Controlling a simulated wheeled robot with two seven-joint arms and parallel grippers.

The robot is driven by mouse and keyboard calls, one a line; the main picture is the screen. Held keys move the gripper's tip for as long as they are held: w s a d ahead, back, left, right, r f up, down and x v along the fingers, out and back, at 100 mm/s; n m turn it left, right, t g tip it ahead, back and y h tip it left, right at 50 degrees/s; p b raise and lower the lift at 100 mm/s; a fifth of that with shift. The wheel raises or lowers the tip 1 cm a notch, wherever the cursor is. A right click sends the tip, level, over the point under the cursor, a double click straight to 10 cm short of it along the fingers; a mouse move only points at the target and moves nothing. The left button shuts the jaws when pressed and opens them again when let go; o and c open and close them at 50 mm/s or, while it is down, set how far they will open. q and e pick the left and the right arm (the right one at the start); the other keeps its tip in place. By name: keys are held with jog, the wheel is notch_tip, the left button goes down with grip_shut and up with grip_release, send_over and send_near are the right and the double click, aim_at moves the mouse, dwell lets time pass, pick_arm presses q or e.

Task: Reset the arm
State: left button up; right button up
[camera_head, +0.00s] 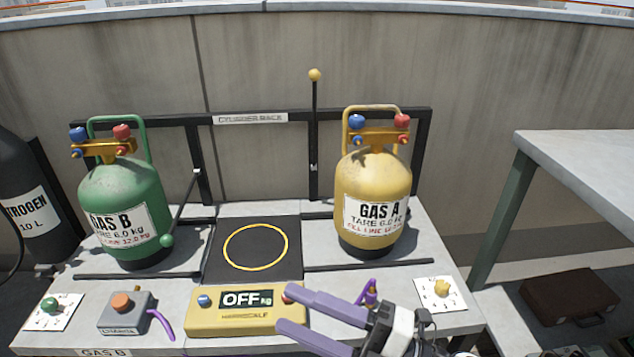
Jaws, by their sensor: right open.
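My right gripper (284,307) is open and empty, its two purple fingers pointing left over the front of the bench, by the yellow scale (235,322) whose display reads OFF. My left gripper is not in view. A black rod with a yellow ball (315,75) stands upright at the rack, left of the yellow GAS A cylinder (372,180). Another rod with a green ball (167,241) slopes down beside the green GAS B cylinder (120,195). Both cylinders stand upright on the bench.
A black plate with a yellow ring (255,247) lies empty between the cylinders. A grey box with an orange button (125,312) sits front left. White cards (441,293) lie near the front corners. A dark nitrogen cylinder (28,205) stands left, a grey table (585,165) right.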

jog(key=w+d+f+m+t+h, duration=0.2)
jog(key=d+f+m+t+h, duration=0.8)
jog(key=m, duration=0.9)
jog(key=s+d+f+m+g+h, duration=0.3)
jog(key=s+f+m+g, duration=0.1)
jog(key=s+f, duration=0.3)
jog(key=s+d+f+m+g+h, duration=0.2)
jog(key=s+d+f+m+g, duration=0.2)
jog(key=s+f, duration=0.3)
pick_arm(q)
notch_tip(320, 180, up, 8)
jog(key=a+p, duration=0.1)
jog(key=p, duration=1.2)
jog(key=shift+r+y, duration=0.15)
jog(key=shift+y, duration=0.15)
pick_arm(e)
notch_tip(320, 180, up, 8)
jog(key=shift+d+r+n+h, duration=0.25)
jog(key=shift+d+n+h, duration=0.05)
jog(key=shift+d+h, duration=0.15)
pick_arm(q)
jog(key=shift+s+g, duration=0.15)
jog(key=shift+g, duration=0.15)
pick_arm(e)
jog(key=shift+w, duration=0.1)
